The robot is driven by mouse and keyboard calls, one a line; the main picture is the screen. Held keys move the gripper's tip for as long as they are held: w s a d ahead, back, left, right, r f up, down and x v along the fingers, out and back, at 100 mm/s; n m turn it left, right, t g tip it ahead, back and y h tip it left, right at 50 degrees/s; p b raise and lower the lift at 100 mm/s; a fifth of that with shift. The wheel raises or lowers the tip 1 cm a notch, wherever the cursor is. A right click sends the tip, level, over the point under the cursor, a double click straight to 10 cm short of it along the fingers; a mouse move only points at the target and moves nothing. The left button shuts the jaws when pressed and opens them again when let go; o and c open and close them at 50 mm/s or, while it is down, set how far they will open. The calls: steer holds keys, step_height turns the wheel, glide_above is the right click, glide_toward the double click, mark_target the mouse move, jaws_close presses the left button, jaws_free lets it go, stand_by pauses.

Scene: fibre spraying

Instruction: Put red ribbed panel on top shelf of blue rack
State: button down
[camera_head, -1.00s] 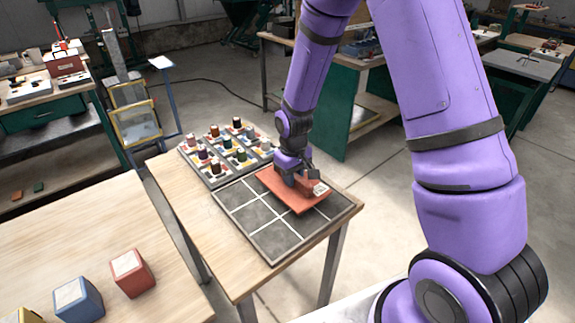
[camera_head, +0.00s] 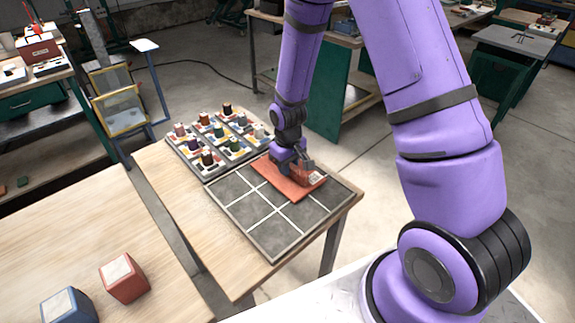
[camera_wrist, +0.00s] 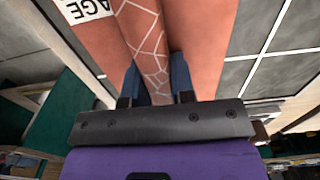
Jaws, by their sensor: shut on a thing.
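The red ribbed panel (camera_head: 277,183) is at the gridded dark mat, over its far part, in the head view. In the wrist view the panel (camera_wrist: 205,35) fills the upper middle, with a raised rib marked with white lines and a white label with black letters. My gripper (camera_wrist: 155,85) is shut on this rib. It also shows in the head view (camera_head: 300,172), above the panel. I cannot tell whether the panel touches the mat. A blue-framed stand (camera_head: 157,80) with yellow-edged panels is at the upper left and may be the blue rack.
The gridded mat (camera_head: 240,208) lies on a wooden table (camera_head: 180,208). A grey tray (camera_head: 190,168) of coloured spools adjoins it. A red block (camera_head: 124,279) and a blue block (camera_head: 68,306) stand on the nearer wooden table (camera_head: 80,230). Open floor (camera_head: 375,200) lies to the right.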

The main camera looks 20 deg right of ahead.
steer(key=shift+f, duration=0.1)
steer(key=c, duration=1)
jaws_free()
steer(key=shift+o, duration=0.2)
step_height(320, 180, up, 12)
steer(key=shift+r, duration=0.25)
